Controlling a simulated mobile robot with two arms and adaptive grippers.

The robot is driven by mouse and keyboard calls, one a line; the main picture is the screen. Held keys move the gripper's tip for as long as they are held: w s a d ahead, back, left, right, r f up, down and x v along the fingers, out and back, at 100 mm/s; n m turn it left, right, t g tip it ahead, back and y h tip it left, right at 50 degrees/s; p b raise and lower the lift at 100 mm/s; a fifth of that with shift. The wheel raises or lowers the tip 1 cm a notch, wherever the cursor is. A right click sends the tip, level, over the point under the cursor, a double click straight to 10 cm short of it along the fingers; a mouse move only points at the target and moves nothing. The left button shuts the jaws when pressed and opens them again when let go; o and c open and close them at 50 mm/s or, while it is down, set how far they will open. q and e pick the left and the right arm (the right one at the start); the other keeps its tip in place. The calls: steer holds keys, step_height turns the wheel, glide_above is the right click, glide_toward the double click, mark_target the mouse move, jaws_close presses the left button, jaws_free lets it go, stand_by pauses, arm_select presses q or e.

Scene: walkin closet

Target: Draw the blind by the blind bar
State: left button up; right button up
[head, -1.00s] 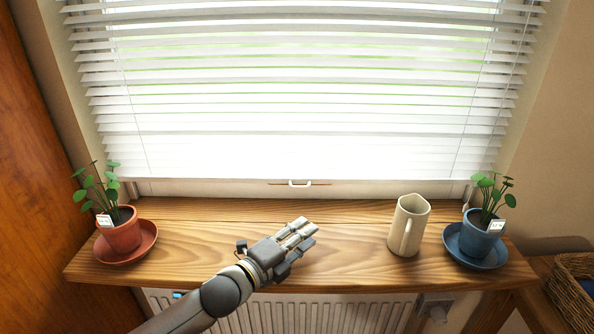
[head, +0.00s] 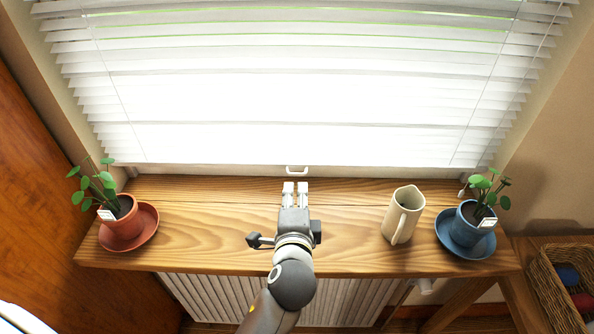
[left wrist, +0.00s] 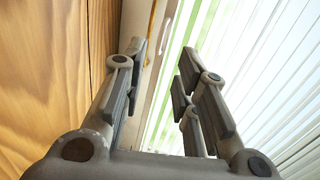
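The white slatted blind (head: 260,110) covers the window and hangs down to just above the sill. Its bottom bar (head: 220,164) runs across the window with a small white handle (head: 297,170) at the middle. My left gripper (head: 295,187) is over the sill, pointing at the handle, a short way in front of it and apart from it. In the left wrist view its fingers (left wrist: 155,75) are spread with nothing between them. The handle shows ahead of the fingertips there (left wrist: 165,34), and the slats (left wrist: 250,60) fill the right side. My right gripper is not in view.
On the wooden sill (head: 200,225) stand a plant in a terracotta pot (head: 122,225) at left, a cream jug (head: 403,215) right of my gripper, and a plant in a blue pot (head: 468,225) at right. A radiator (head: 220,300) is below. A wicker basket (head: 555,290) is at lower right.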

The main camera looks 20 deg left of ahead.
mark_target(297, 147)
arm_select(q)
steer(key=p+x, duration=0.1)
steer(key=x, duration=0.8)
steer(key=shift+w+p, duration=0.2)
steer(key=shift+p, duration=0.1)
steer(key=shift+c, duration=0.4)
jaws_close()
